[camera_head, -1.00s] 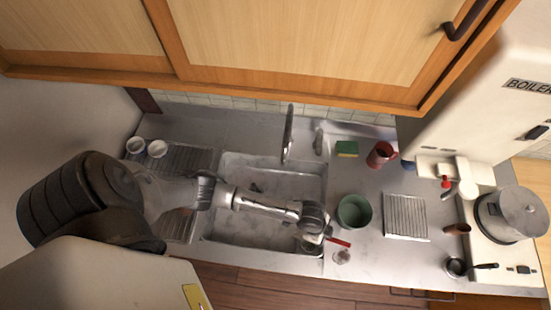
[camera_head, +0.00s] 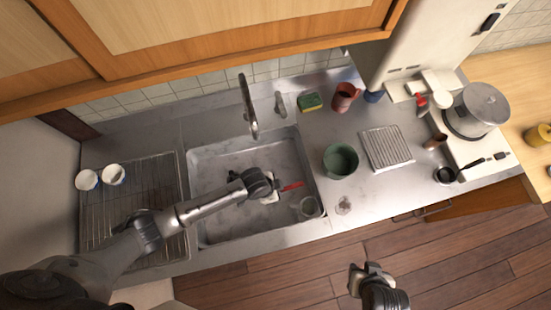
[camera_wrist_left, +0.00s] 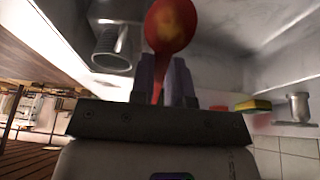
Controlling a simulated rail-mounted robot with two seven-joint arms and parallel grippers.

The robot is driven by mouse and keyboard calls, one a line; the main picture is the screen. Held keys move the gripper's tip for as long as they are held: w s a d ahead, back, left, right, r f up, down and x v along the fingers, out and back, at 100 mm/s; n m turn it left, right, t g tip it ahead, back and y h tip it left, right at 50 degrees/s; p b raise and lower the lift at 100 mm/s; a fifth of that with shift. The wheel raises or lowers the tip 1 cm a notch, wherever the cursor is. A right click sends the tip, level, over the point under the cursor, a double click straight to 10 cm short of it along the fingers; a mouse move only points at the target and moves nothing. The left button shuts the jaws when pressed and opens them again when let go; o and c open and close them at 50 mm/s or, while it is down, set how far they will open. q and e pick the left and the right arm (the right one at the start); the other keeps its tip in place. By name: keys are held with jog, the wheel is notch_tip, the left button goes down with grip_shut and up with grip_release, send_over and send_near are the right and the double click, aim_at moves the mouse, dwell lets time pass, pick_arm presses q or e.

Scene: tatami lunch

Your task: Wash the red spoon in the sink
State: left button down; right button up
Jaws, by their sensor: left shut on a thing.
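My left gripper (camera_head: 272,192) is shut on the red spoon (camera_head: 293,186), above the right part of the sink (camera_head: 215,215). In the left wrist view the spoon's bowl (camera_wrist_left: 170,28) stands out beyond the fingers (camera_wrist_left: 163,80), its handle between them. The tap (camera_head: 249,108) rises behind the sink, left of and behind the spoon. No water stream shows. My right gripper (camera_head: 371,268) hangs empty over the floor in front of the counter; its jaw opening is unclear.
A small grey cup-like container (camera_head: 308,206) sits at the sink's front right corner. A green pot (camera_head: 340,161), ribbed rack (camera_head: 386,148), green-yellow sponge (camera_head: 310,102) and red mug (camera_head: 345,97) stand to the right. A dish rack (camera_head: 125,215) with two white cups lies left.

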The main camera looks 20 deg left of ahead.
pick_arm(q)
jog(key=shift+f+b, duration=0.35)
jog(key=shift+f, duration=0.3)
jog(key=shift+f+b, duration=0.55)
jog(key=shift+f, duration=0.4)
jog(key=shift+f+b, duration=2.5)
jog(key=shift+f, duration=1.45)
jog(key=shift+f+b, duration=1)
jog(key=shift+f, duration=0.55)
jog(key=shift+s+a, duration=0.15)
jog(key=shift+s+a+p, duration=0.2)
jog(key=shift+a+p, duration=0.15)
jog(key=shift+p, duration=0.1)
jog(key=shift+r, duration=0.15)
